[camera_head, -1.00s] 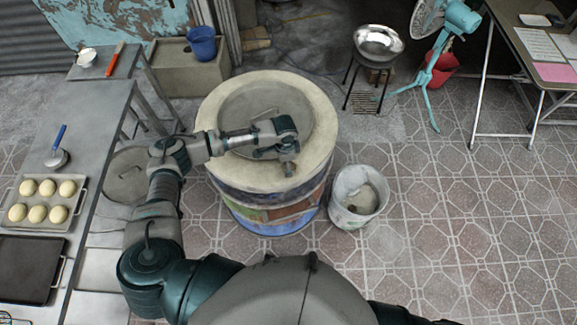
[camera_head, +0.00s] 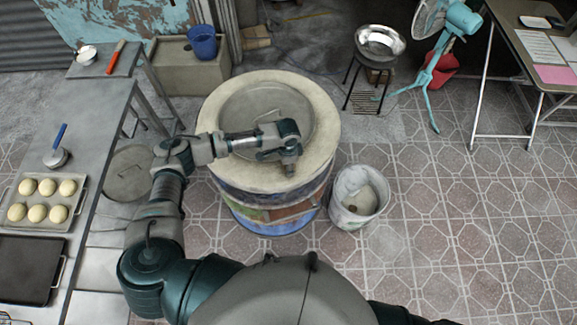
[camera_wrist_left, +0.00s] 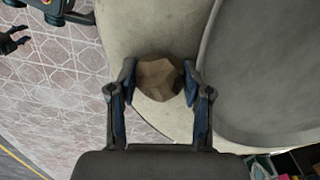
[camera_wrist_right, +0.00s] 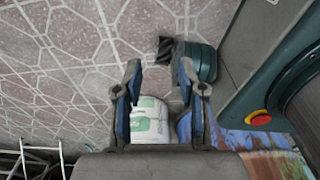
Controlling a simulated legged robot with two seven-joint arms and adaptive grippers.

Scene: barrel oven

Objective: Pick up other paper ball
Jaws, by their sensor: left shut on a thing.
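A brown, faceted paper ball (camera_wrist_left: 158,79) sits between the fingertips of my left gripper (camera_wrist_left: 160,85) in the left wrist view. Both blue-padded fingers are closed against its sides. In the head view my left gripper (camera_head: 288,160) is over the near part of the barrel oven's pale top (camera_head: 325,115), with a small brown bit of the ball showing below it. I cannot tell whether the ball touches the top. My right gripper (camera_wrist_right: 160,95) is open and empty in the right wrist view, with the fingers apart.
A round lid (camera_head: 245,103) covers the middle of the oven top. A white bucket (camera_head: 345,218) stands on the floor right of the oven, with a small brown thing inside. A metal table (camera_head: 95,125) with a tray of dough balls (camera_head: 75,215) is at left.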

